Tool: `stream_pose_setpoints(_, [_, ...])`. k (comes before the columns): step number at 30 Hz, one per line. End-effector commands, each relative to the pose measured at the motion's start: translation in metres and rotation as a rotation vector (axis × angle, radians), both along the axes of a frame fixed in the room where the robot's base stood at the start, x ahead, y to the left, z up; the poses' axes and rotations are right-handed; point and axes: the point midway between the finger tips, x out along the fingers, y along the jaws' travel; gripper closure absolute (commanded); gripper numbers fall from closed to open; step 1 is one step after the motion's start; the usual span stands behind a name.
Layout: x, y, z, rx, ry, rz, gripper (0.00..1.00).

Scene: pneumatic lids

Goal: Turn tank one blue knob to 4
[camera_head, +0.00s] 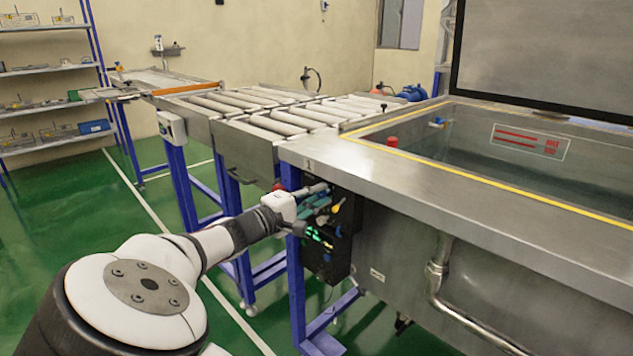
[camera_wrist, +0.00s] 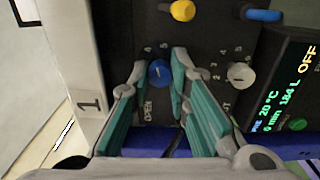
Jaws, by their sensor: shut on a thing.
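In the wrist view the blue knob (camera_wrist: 160,73) sits on a dark control panel (camera_wrist: 215,45), with the numbers 4 and 5 above it and the word OPEN below. My gripper (camera_wrist: 161,66) has its two teal-padded fingers on either side of this knob and is shut on it. The knob's pointer is too small to read surely. In the head view my gripper (camera_head: 322,206) is at the panel on the tank's front left corner and hides the knob. The tank (camera_head: 470,205) carries a label 1.
Close to the fingers are a white knob (camera_wrist: 240,74), a yellow knob (camera_wrist: 183,10) and a second blue lever-like knob (camera_wrist: 262,14). A lit display (camera_wrist: 285,95) with a green button (camera_wrist: 298,124) is at the right. A roller conveyor (camera_head: 270,112) stands behind.

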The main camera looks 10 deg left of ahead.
Motion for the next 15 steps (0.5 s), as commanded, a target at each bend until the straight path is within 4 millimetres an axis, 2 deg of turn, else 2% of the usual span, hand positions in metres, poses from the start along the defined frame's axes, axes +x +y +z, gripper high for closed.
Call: stream_pose_setpoints(15, [-0.001,0.0022,-0.0003,-0.272,0.217,0.005,1.0])
